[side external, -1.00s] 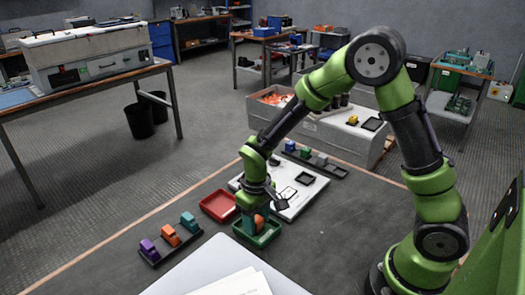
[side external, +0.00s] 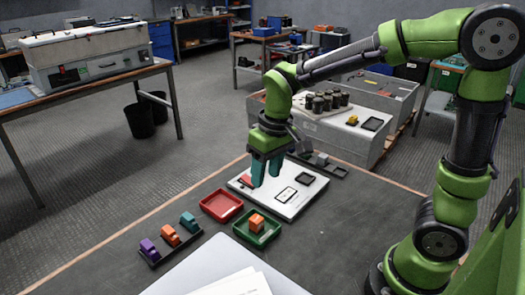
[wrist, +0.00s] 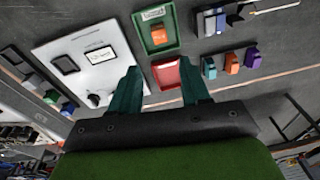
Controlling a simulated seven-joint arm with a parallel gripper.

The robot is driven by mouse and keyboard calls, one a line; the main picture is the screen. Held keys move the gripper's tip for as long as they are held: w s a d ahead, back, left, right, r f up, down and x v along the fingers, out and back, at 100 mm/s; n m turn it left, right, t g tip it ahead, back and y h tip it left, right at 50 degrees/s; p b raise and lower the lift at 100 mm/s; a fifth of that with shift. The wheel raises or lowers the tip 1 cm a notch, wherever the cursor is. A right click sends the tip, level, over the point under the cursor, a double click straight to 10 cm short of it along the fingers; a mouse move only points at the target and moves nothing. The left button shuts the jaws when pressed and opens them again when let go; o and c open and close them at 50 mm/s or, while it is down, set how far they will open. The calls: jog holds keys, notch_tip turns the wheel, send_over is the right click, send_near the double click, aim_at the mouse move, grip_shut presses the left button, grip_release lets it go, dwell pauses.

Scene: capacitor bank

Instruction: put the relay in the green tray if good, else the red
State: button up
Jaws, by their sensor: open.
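An orange block-shaped relay (side external: 257,222) sits in the green tray (side external: 274,238); both also show in the wrist view, the relay (wrist: 158,36) inside the tray (wrist: 143,38). The red tray (side external: 221,205) beside it looks empty. My gripper (side external: 265,181) is open and empty, raised over the white test board (side external: 292,205), clear of both trays. In the wrist view its two teal fingers (wrist: 159,68) are spread wide with nothing between them. The board has a small screen (wrist: 100,54), its text too small to read.
A dark rack (side external: 172,246) with purple, orange and teal parts stands at the left. Another rack with small parts (side external: 320,160) lies behind the board. A grey laptop-like panel with paper (side external: 240,282) is at the front. A crate (side external: 345,140) stands behind the table.

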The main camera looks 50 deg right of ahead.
jog(key=s+d+r+m+t, duration=0.1)
jog(key=s+r+t, duration=0.2)
jog(key=s, duration=0.2)
jog(key=s+d+r+m+t+y, duration=0.1)
jog(key=s+r+m+t, duration=0.1)
jog(key=s, duration=0.3)
jog(key=shift+s+r+t, duration=0.4)
jog(key=shift+r, duration=0.5)
